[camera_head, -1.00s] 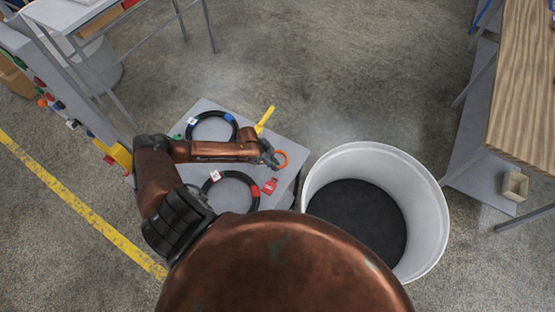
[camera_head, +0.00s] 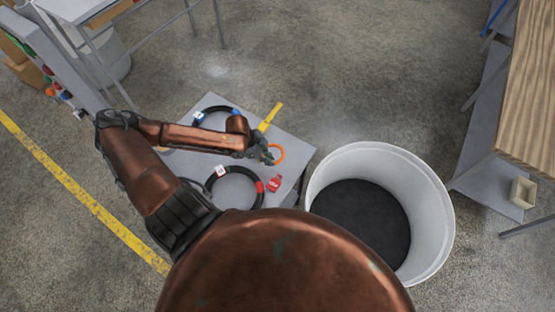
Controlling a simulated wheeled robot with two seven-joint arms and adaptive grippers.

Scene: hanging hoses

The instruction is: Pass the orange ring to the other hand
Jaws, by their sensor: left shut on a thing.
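The orange ring (camera_head: 279,153) is a thin hoop at my left gripper (camera_head: 268,157), above the right part of the grey table. My left gripper is shut on the ring, with most of the hoop showing past the fingertips. The left arm reaches in from the left across the table. My right gripper is not in view.
On the grey table (camera_head: 290,139) lie two black hoses (camera_head: 237,168), a yellow tool (camera_head: 270,116) and a red piece (camera_head: 274,183). A large white bin (camera_head: 435,200) stands to the right. A wooden-topped bench (camera_head: 530,90) is at the far right.

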